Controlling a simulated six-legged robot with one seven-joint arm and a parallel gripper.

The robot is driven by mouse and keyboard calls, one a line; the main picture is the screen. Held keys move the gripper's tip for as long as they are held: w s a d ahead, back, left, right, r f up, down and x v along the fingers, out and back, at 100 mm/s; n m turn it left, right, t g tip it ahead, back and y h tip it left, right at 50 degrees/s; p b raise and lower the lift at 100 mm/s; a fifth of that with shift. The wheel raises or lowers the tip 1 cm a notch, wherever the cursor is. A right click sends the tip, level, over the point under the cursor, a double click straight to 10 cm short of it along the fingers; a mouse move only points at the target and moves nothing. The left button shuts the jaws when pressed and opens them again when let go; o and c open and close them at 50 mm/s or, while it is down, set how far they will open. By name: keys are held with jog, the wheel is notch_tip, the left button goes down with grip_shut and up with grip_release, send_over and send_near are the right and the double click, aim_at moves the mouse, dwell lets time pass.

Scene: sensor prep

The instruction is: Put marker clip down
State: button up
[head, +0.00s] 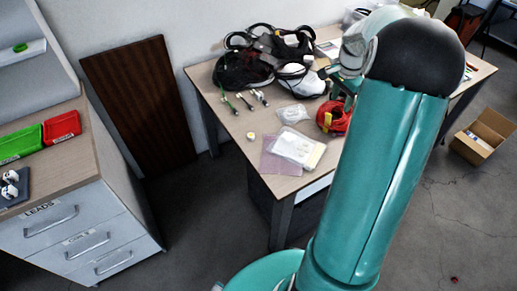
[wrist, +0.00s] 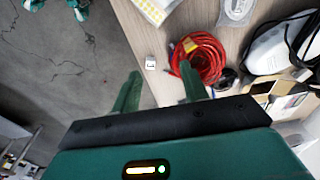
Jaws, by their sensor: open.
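My gripper (wrist: 160,88) is open in the wrist view, with its two green fingers apart and nothing between them. A small whitish piece (wrist: 150,62) lies just beyond the fingertips, at the very edge of the wooden table (wrist: 200,20). It may be the marker clip, but it is too small to tell. It looks apart from both fingers. In the head view my teal arm hides the gripper and that part of the table edge.
A red cable coil (wrist: 198,58) lies close by the right finger; it also shows in the head view (head: 333,117). A sheet with yellow dots (wrist: 155,9) lies near the table edge. Cables and headgear (head: 265,62) crowd the far side. Floor lies beyond the edge.

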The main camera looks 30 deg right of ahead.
jog(key=a+r+n+t, duration=0.1)
jog(key=a+r+n, duration=0.55)
jog(key=a, duration=0.75)
jog(key=s+a+r+n+t, duration=0.2)
jog(key=s+a+n, duration=0.3)
jog(key=s+a, duration=0.3)
jog(key=s+a+r+n+t, duration=0.2)
jog(key=s+a+n, duration=0.4)
jog(key=a, duration=1)
jog(key=s+r, duration=0.1)
jog(key=s, duration=0.1)
jog(key=shift+s+r+y, duration=0.25)
jog(key=shift+s+y, duration=0.15)
jog(key=shift+a, duration=0.1)
